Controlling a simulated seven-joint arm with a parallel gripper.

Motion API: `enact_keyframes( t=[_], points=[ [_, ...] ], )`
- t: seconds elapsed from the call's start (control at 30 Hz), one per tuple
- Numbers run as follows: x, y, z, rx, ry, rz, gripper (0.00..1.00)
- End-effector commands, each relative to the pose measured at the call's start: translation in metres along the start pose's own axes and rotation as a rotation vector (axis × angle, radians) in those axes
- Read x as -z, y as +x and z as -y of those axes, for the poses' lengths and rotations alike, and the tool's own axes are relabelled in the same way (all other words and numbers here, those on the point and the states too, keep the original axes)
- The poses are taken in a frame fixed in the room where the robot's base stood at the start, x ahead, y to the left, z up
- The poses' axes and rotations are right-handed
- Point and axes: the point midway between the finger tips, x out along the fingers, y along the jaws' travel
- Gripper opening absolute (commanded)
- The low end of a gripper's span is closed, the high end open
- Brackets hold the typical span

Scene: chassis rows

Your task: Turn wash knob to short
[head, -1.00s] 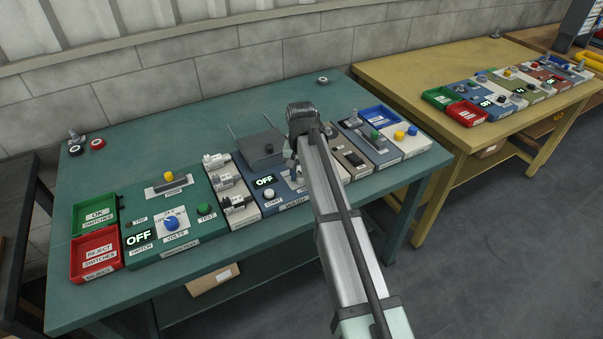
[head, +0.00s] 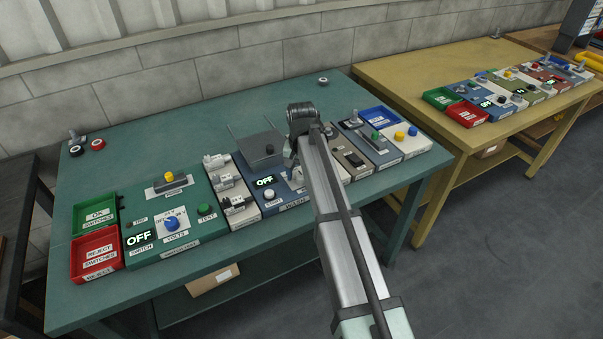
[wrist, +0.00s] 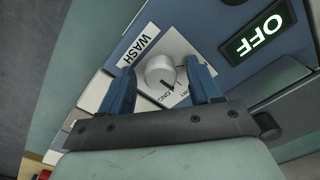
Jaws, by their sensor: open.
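The wash knob (wrist: 160,72) is a pale round knob with a dark pointer mark, on a white dial plate beside the WASH label (wrist: 138,45) in the wrist view. The pointer is toward the plate's lower part, near the lettering LONG. My gripper (wrist: 161,82) is open, with one blue finger on each side of the knob; I cannot tell whether either finger touches it. In the head view my arm hides the knob and the fingers. The blue wash panel (head: 283,199) shows a lit OFF display (head: 265,181), also in the wrist view (wrist: 259,35).
A white START button (head: 269,194) is left of my arm. A grey lidded box (head: 262,149) is behind it. White switch modules (head: 230,186) stand to the left, and a green panel (head: 185,243) beyond them. More panels stand close on the right.

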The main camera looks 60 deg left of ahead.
Motion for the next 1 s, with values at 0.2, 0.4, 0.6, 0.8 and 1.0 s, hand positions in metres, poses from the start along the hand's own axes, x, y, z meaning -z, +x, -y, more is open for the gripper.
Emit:
enact_keyframes(
  t=[0.2,0.4,0.6,0.8,1.0],
  points=[
    [-0.001,-0.002,0.000,0.000,0.000,0.001,0.63],
    [0.000,-0.021,0.000,0.000,0.000,0.000,0.63],
    [0.001,-0.059,0.000,0.001,0.000,-0.002,0.63],
    [0.001,-0.097,0.000,0.001,0.000,-0.001,0.63],
    [0.001,-0.124,0.000,0.000,0.000,0.000,0.63]
  ],
)
